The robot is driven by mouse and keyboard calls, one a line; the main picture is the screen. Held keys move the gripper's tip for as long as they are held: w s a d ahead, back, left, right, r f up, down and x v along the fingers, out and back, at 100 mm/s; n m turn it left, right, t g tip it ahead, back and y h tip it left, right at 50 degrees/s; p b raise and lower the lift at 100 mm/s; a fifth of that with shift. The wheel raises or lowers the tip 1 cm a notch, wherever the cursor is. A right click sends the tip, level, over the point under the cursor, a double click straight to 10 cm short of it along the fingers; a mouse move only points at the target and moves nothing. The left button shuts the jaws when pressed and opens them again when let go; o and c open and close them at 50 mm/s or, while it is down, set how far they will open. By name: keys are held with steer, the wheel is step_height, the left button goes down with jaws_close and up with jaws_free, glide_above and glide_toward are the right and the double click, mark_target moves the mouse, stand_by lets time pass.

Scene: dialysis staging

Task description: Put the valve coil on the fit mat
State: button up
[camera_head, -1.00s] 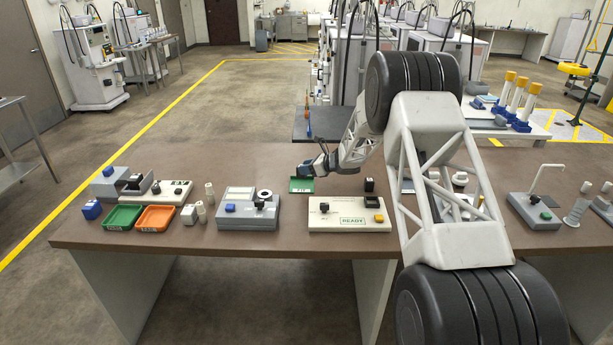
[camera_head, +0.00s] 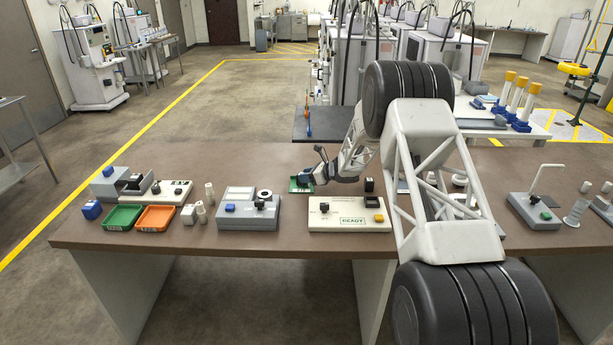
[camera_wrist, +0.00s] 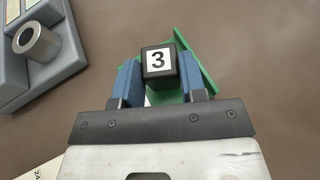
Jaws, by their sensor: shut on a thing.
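A black cube with a white label reading 3, which I take to be the valve coil (camera_wrist: 159,64), sits between the blue fingers of my gripper (camera_wrist: 160,80) in the wrist view. My gripper is shut on it. The green fit mat (camera_wrist: 203,70) shows behind and to the right of the coil, turned at an angle and partly covered by it. Whether the coil touches the mat I cannot tell. In the head view my gripper (camera_head: 309,176) is over the green mat (camera_head: 294,187), and the coil is hidden there.
A grey fixture with a metal ring (camera_wrist: 37,42) is at the wrist view's upper left. On the brown bench (camera_head: 270,163) stand a grey unit (camera_head: 249,211), a cream READY panel (camera_head: 340,215), and green (camera_head: 124,217) and orange (camera_head: 155,218) trays. Bench behind the mat is clear.

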steer(key=o, duration=1)
steer(key=shift+r, duration=0.1)
steer(key=shift+d, duration=0.15)
steer(key=v, duration=1.1)
steer(key=shift+s+d+r, duration=0.15)
steer(key=shift+s+d, duration=0.05)
steer(key=shift+d, duration=0.1)
